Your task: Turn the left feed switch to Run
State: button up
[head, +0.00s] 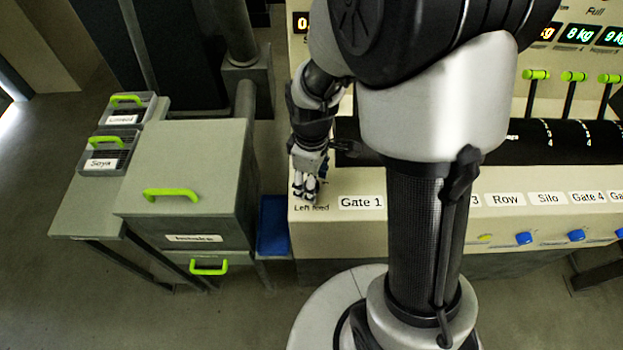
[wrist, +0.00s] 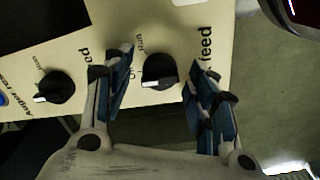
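The left feed switch is a round black knob (wrist: 160,72) with a pale mark on its lower edge, on the cream panel in the wrist view. Small lettering, including "Run", stands beside it, partly covered by a finger. I cannot tell clearly which position the mark points to. My gripper (wrist: 160,64) is open, with one finger on each side of the knob; contact is not clear. In the head view my gripper (head: 305,183) is over the panel's left end, just above the "Left feed" label (head: 311,208), and hides the knob.
A second black knob (wrist: 57,88) is beside the left finger in the wrist view. The cream console (head: 500,183) extends right with labels and blue knobs (head: 524,238). A grey cabinet (head: 190,160) with green handles stands left, by a blue bin (head: 272,228).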

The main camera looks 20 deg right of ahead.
jog(key=c, duration=1.1)
jog(key=shift+o, duration=0.2)
jog(key=shift+m, duration=0.4)
jog(key=m+p, duration=0.2)
jog(key=m, duration=0.3)
jog(key=m+p, duration=0.1)
jog(key=m, duration=0.5)
jog(key=shift+m, duration=0.3)
jog(key=o, duration=1.1)
